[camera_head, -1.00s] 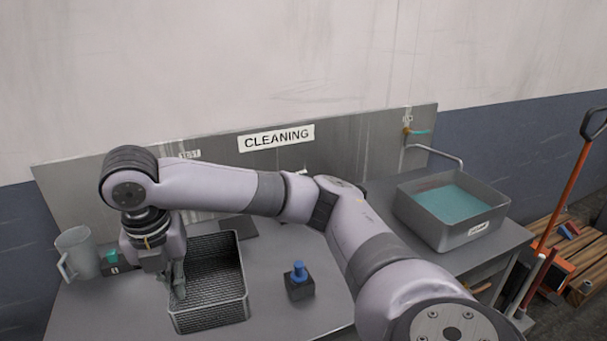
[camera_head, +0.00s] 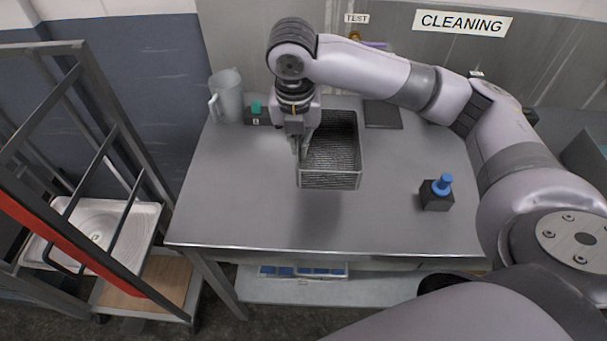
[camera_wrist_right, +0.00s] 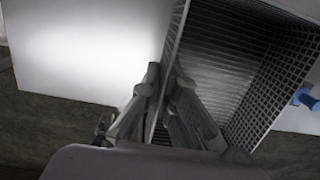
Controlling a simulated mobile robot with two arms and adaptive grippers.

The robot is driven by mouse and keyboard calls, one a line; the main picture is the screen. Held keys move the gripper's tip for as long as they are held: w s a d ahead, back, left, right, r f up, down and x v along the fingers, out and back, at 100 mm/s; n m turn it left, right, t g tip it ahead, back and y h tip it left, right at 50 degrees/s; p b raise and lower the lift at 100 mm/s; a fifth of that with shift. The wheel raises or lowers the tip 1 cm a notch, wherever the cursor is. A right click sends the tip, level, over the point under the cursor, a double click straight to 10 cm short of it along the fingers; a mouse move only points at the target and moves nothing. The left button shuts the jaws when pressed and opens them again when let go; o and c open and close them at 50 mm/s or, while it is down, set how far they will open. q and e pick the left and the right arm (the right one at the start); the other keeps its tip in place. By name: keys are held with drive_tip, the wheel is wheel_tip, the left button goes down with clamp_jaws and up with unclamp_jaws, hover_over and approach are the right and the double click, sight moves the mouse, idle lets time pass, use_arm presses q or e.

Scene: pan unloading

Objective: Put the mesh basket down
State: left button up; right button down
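The mesh basket (camera_head: 330,181), a grey wire box open at the top, is over the back middle of the grey table (camera_head: 230,205). A soft shadow on the tabletop in front of it suggests it hangs a little above the surface. My right gripper (camera_head: 301,148) points down at the basket's left wall. In the right wrist view, the fingers of this gripper (camera_wrist_right: 163,88) are closed on either side of the wall of the basket (camera_wrist_right: 245,50). The basket's underside is hidden. My left gripper is not in view.
A clear jug (camera_head: 228,97) and a small block with a green top (camera_head: 256,112) stand left of the basket. A black block with a blue knob (camera_head: 437,195) stands right. A dark flat plate (camera_head: 382,114) lies behind. The front of the table is clear. A rack (camera_head: 105,135) stands left.

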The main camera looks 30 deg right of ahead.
wheel_tip(320, 180, down, 7)
drive_tip(key=shift+s+f, duration=0.1)
drive_tip(key=shift+f+p, duration=0.3)
drive_tip(key=shift+f, duration=0.3)
wheel_tip(320, 180, down, 4)
drive_tip(key=shift+r, duration=0.1)
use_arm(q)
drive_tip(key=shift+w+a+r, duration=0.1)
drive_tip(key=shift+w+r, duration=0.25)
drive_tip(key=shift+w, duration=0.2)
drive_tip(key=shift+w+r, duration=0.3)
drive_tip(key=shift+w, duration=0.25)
use_arm(e)
drive_tip(key=c, duration=2.3)
unclamp_jaws()
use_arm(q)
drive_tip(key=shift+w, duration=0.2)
use_arm(e)
drive_tip(key=o, duration=0.5)
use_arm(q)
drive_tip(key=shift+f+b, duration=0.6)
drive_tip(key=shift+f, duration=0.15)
use_arm(e)
wheel_tip(320, 180, up, 12)
drive_tip(key=s+a, duration=0.1)
